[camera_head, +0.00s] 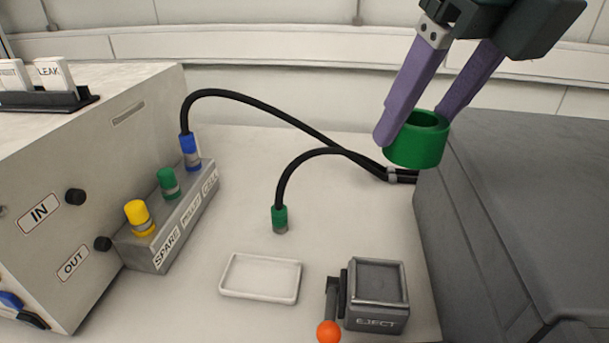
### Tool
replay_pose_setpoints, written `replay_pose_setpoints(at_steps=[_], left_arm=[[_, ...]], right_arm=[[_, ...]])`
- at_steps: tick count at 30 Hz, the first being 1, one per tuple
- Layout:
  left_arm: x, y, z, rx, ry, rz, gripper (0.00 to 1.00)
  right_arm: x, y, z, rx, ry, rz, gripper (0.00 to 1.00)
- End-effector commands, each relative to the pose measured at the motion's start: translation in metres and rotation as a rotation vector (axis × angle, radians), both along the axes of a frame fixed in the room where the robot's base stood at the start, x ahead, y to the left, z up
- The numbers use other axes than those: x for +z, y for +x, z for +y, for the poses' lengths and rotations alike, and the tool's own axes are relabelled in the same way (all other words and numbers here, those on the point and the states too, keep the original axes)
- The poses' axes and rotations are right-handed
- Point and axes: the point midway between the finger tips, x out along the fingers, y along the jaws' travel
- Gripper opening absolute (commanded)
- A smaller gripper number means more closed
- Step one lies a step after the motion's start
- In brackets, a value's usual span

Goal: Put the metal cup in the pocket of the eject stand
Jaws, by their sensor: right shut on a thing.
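My right gripper (414,124) comes in from the top right with purple fingers. It is shut on a green ring-shaped cup (414,150), one finger at its left side and the other at its far right rim. The cup is upright or nearly so, and its open top shows. It is held up and apart from the eject stand. The dark grey eject stand (376,322) stands at the lower middle, with a square recessed pocket (377,283) on top that looks empty. My left gripper is not in view.
A lever with an orange knob (328,332) is at the stand's left. A shallow white tray (261,277) lies further left. A black hose ends in a green plug (280,219). A large grey box (520,190) is at right, a connector block (170,235) at left.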

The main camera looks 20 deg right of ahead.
Motion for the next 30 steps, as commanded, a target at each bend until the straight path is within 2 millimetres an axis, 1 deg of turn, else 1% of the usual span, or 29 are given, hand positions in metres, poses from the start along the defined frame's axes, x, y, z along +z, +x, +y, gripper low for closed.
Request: replay_pose_setpoints(at_steps=[2, 5, 12, 15, 18, 23, 30], left_arm=[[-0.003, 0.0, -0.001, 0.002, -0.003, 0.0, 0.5], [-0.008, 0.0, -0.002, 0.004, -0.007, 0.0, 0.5], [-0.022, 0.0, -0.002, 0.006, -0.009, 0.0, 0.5], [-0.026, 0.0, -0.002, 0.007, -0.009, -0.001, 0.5], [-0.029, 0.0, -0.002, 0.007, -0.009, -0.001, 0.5], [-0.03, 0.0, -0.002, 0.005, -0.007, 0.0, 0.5], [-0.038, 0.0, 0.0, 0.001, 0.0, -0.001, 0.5]], right_arm=[[-0.008, -0.001, -0.001, 0.018, -0.001, 0.005, 0.01], [-0.031, -0.001, -0.001, 0.026, -0.001, 0.008, 0.01], [-0.103, -0.001, -0.001, 0.024, 0.0, 0.009, 0.01], [-0.128, -0.001, -0.001, 0.023, -0.001, 0.008, 0.01], [-0.146, -0.001, 0.0, 0.024, 0.0, 0.007, 0.01], [-0.159, 0.0, -0.001, 0.023, 0.0, 0.004, 0.01], [-0.195, -0.001, 0.0, 0.024, 0.0, 0.005, 0.01]])
